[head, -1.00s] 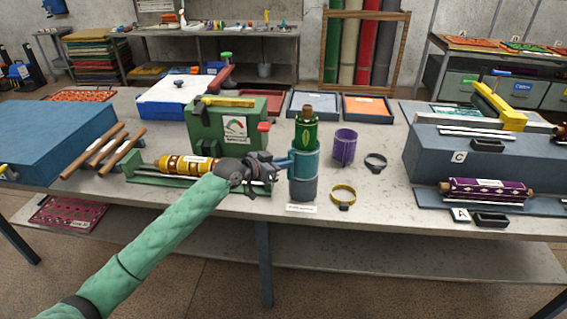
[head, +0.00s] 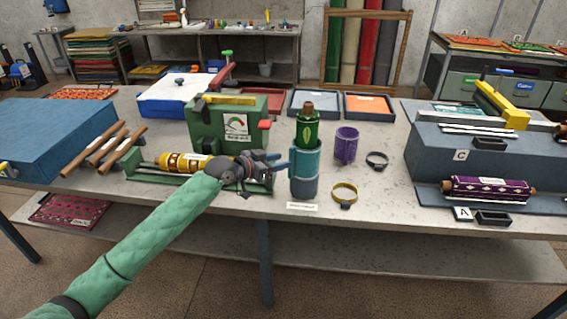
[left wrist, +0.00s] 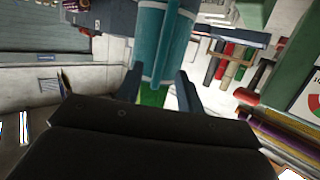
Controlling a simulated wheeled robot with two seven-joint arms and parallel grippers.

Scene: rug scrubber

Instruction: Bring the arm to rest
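My left arm reaches in from the lower left in the head view. Its gripper (head: 284,163) is at the left side of an upright teal cylinder (head: 304,178). A green roll (head: 308,128) with a brown core stands in the cylinder's top. In the left wrist view the two fingers (left wrist: 160,84) are spread, with the teal cylinder (left wrist: 163,40) just beyond them and nothing visibly gripped. Whether a fingertip still touches the cylinder is hard to tell. My right gripper is not in view.
A green gauge box (head: 235,126) and a yellow roller (head: 185,163) on a green stand are close to the left gripper. A purple cup (head: 345,146) and yellow ring (head: 344,195) stand right of the cylinder. Open floor (head: 190,275) lies before the table.

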